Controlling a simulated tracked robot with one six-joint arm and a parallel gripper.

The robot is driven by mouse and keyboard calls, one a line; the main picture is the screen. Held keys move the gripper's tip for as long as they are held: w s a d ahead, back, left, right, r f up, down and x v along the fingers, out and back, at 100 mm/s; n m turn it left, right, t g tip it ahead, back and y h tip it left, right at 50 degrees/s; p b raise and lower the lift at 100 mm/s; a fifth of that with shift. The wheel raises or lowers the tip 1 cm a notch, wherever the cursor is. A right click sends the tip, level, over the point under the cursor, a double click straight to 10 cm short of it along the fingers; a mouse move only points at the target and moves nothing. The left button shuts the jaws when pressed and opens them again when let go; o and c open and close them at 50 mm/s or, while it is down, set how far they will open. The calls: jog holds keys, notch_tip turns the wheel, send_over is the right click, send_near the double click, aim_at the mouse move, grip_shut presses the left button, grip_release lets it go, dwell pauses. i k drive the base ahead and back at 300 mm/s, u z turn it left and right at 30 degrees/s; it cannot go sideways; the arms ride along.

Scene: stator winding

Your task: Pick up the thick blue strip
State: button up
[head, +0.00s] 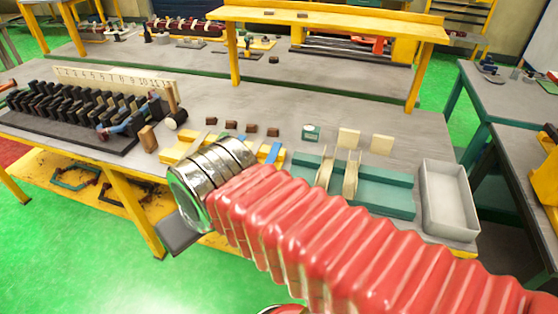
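A blue strip (272,153) lies across the yellow rack (177,152) on the workbench, just right of the shiny metal end of my arm. Other thin blue pieces seem to show beside it, partly hidden behind my arm. I cannot tell their thickness for certain. My arm, in a red ribbed sleeve, reaches from the lower right across the front of the bench. Its metal end covers part of the rack. My gripper's fingers are not visible.
A teal tray (400,198) with wooden pieces and a white open box (447,200) stand to the right. Several small brown blocks (252,128) sit behind the rack. Bare grey bench lies behind the blocks.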

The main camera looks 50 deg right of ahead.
aim_at(274, 152)
jog(key=u, duration=0.05)
jog(key=i, duration=1)
jog(key=z, duration=0.1)
